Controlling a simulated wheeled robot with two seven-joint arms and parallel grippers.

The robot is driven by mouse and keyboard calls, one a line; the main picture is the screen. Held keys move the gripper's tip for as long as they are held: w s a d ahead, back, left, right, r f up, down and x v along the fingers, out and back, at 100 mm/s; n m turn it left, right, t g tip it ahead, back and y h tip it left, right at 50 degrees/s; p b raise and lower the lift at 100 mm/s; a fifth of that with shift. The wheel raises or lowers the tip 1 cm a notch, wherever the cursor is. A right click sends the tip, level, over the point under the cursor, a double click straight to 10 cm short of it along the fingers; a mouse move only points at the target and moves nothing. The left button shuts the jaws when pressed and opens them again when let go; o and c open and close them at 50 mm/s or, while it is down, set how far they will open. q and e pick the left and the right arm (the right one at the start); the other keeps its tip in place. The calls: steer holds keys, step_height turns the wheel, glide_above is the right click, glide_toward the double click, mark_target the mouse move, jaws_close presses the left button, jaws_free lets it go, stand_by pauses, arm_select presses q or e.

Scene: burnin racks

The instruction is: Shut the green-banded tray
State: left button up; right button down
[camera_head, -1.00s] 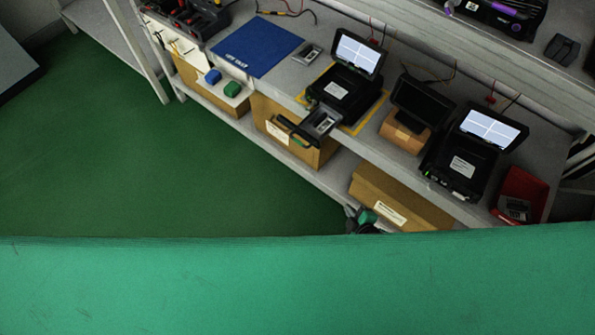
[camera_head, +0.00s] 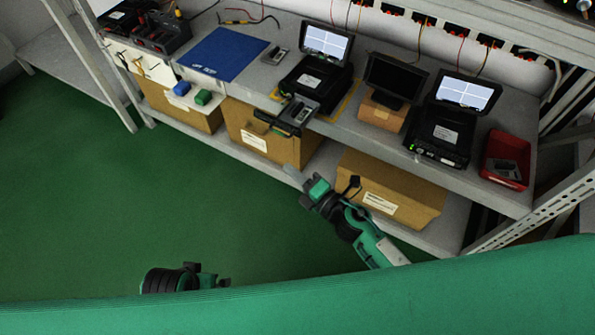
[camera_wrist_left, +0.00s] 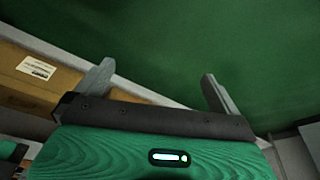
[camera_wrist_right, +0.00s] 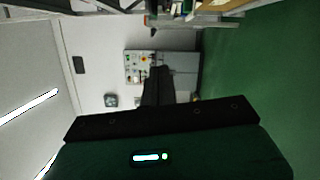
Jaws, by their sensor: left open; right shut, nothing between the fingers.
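The green-banded tray (camera_head: 298,114) sticks out of the front of the left black tester (camera_head: 316,82), over the bench's front edge. It is open, with a grey device in it and a small green band by its black handle. My right gripper (camera_head: 292,174) is shut and empty, below and in front of the tray, apart from it. Its closed fingers also show in the right wrist view (camera_wrist_right: 157,80). My left gripper (camera_wrist_left: 157,72) is open and empty in the left wrist view, with floor and a cardboard box beyond. In the head view only part of my left arm shows, low at the left.
A second black tester (camera_head: 440,132), a dark monitor (camera_head: 395,80) and a red bin (camera_head: 506,160) stand to the right on the bench. A blue mat (camera_head: 222,53) lies to the left. Cardboard boxes (camera_head: 270,140) fill the lower shelf. The green floor in front is clear.

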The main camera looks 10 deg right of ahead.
mark_target(304, 106)
arm_select(q)
steer(key=shift+f+p, duration=0.3)
steer(key=shift+f, duration=0.55)
arm_select(e)
steer(key=w+a, duration=0.2)
steer(key=w, duration=0.6)
steer(key=shift+w+r, duration=0.25)
steer(key=shift+r, duration=0.2)
steer(key=shift+w+d, duration=0.1)
steer(key=shift+w+d, duration=0.9)
steer(key=shift+w, duration=0.25)
steer(key=w+d, duration=0.2)
steer(key=w+d+b, duration=0.1)
steer(key=w+d, duration=0.1)
steer(key=w, duration=0.1)
steer(key=w+d+b, duration=0.1)
steer(key=w+d, duration=0.1)
steer(key=shift+w, duration=0.4)
arm_select(q)
steer(key=shift+t, duration=0.3)
steer(key=v, duration=0.2)
steer(key=w+v, duration=0.1)
steer(key=v, duration=0.2)
steer(key=shift+r, duration=0.35)
arm_select(e)
steer(key=shift+w+d+r, duration=0.1)
steer(key=shift+w+d, duration=0.2)
